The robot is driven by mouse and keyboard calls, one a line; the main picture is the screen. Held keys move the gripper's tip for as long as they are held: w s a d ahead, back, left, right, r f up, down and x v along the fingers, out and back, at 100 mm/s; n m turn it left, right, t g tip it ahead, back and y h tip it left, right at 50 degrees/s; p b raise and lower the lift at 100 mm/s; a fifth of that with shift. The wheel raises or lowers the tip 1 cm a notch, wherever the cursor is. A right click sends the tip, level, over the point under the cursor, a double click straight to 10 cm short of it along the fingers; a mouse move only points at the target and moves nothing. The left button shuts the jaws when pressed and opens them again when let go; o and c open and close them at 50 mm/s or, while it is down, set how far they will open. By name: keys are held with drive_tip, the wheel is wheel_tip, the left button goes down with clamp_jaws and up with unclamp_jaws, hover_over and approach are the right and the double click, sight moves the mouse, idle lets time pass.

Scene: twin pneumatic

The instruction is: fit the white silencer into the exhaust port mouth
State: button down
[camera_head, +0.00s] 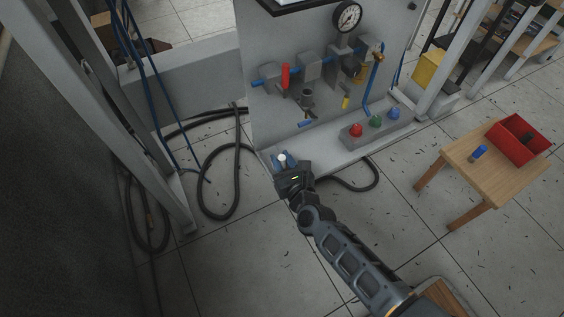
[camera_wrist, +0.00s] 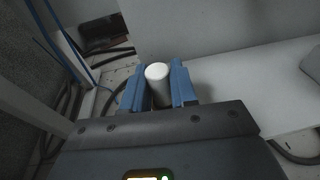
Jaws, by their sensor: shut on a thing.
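The white silencer (camera_wrist: 158,84) is a short white cylinder held between the blue fingers of my gripper (camera_wrist: 159,88) in the wrist view. Its round end faces up toward the camera. In the head view, the silencer (camera_head: 282,157) is a small white spot at the tip of my gripper (camera_head: 284,160), in front of the lower left corner of the grey panel (camera_head: 268,115). The panel carries a blue pipe with several valve bodies (camera_head: 310,66). I cannot tell which opening there is the exhaust port mouth. The silencer is apart from the valve bodies.
A pressure gauge (camera_head: 347,17) and a red handle (camera_head: 285,76) stand out from the panel. A button box (camera_head: 376,129) sits on the ledge. Black hoses (camera_head: 236,175) lie on the floor at left.

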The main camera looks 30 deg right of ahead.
drive_tip(key=shift+f, duration=0.15)
drive_tip(key=c, duration=0.9)
unclamp_jaws()
drive_tip(key=shift+r, duration=0.35)
drive_tip(key=p+v, duration=0.3)
drive_tip(key=v, duration=0.9)
